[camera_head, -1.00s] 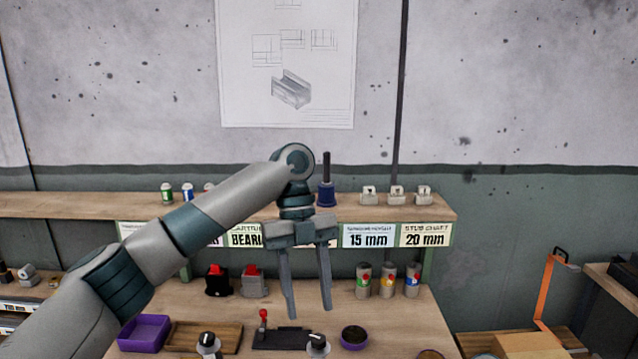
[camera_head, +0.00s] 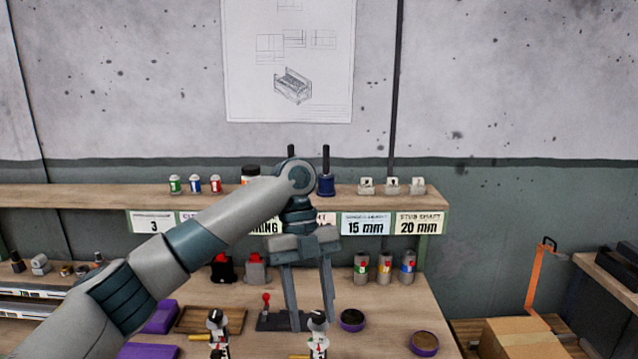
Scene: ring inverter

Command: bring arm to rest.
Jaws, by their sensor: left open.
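My left arm comes in from the lower left and reaches up in front of the shelf. My left gripper (camera_head: 314,318) hangs down from its wrist with the two fingers apart and nothing between them. The fingers show in front of the workbench (camera_head: 385,325), near a black base with a red-knobbed lever (camera_head: 266,304). I cannot tell how far above the bench the fingertips are. My right gripper is not in view.
A shelf (camera_head: 130,196) with small bottles (camera_head: 195,186), a blue-based tool (camera_head: 326,180) and grey blocks (camera_head: 392,186) runs behind the arm. Several cans (camera_head: 384,268), a round dark dish (camera_head: 352,320), toggle clamps (camera_head: 218,325) and purple bins (camera_head: 162,318) stand on the bench. A cardboard box (camera_head: 515,340) is lower right.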

